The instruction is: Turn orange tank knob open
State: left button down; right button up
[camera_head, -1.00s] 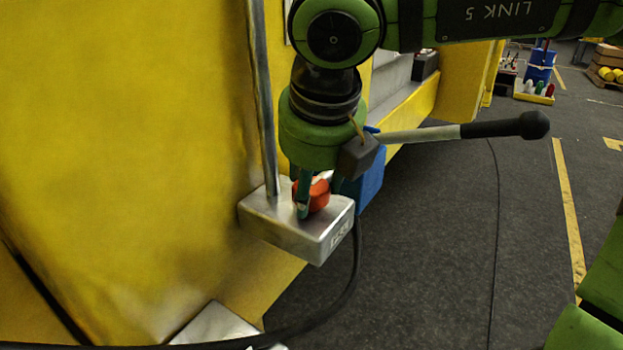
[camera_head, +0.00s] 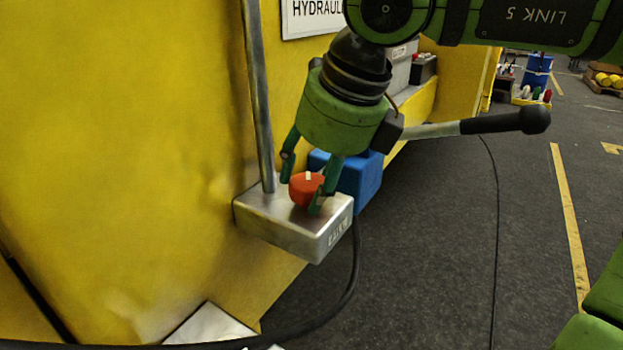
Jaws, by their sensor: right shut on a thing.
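The orange tank knob (camera_head: 307,190) sits on top of a silver metal block (camera_head: 268,211) at the side of the yellow machine. A small white mark shows on the knob's top. My right gripper (camera_head: 302,186) comes down from above, its wrist tilted, with one green finger at the knob's far left side and the other at its near right side. It is shut on the knob. The near finger hides part of the knob's right edge. My left gripper is not in view.
A vertical metal pipe (camera_head: 259,100) rises from the block just left of the gripper. A blue block (camera_head: 361,180) stands right behind it. A lever with a black grip (camera_head: 505,122) reaches right. A black hose (camera_head: 353,280) hangs below. The floor to the right is largely clear.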

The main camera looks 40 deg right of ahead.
jog(key=shift+w+d+r+n+y, duration=0.15)
jog(key=shift+r+n+y, duration=0.25)
jog(key=shift+n, duration=0.5)
jog(key=n+y+p, duration=0.1)
jog(key=n, duration=0.1)
jog(key=shift+n+g+p, duration=0.3)
jog(key=shift+n+p, duration=0.1)
jog(key=n+g+y+p, duration=0.1)
jog(key=n+p, duration=0.1)
jog(key=n, duration=0.2)
jog(key=shift+w+d+p, duration=0.15)
jog(key=shift+p, duration=0.25)
jog(key=shift+f+n+g+y+p, duration=0.1)
jog(key=shift+n+g+y+p, duration=0.25)
jog(key=shift+n+p, duration=0.65)
jog(key=shift+n, duration=0.4)
jog(key=o, duration=1.1)
jog(key=shift+w+a+f, duration=0.15)
jog(key=shift+a, duration=0.05)
jog(key=shift+d, duration=0.1)
